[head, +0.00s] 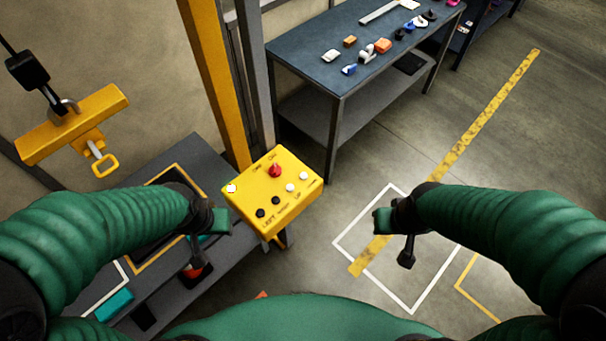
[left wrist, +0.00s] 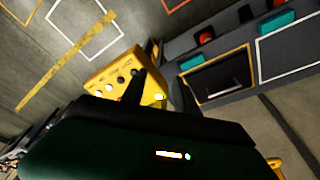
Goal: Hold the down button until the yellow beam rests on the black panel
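The yellow beam (head: 72,122) hangs tilted from a dark hook at the left, clear of the bench, with a yellow ring below it. The black panel (head: 143,252) lies in a yellow outline on the dark bench, partly hidden by my left arm; it also shows in the left wrist view (left wrist: 220,82). The yellow control box (head: 240,203) has a red knob and black and white buttons; its small labels are hard to read. My left gripper (head: 208,238) is open and empty beside the box's left side, apart from the buttons. My right gripper (head: 394,237) looks open and empty over the floor.
A yellow post (head: 217,80) rises behind the box. A blue-grey table (head: 310,45) with several small items stands at the back. White and yellow floor markings lie at the right, where the floor is clear. A teal block (head: 114,305) sits on the bench.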

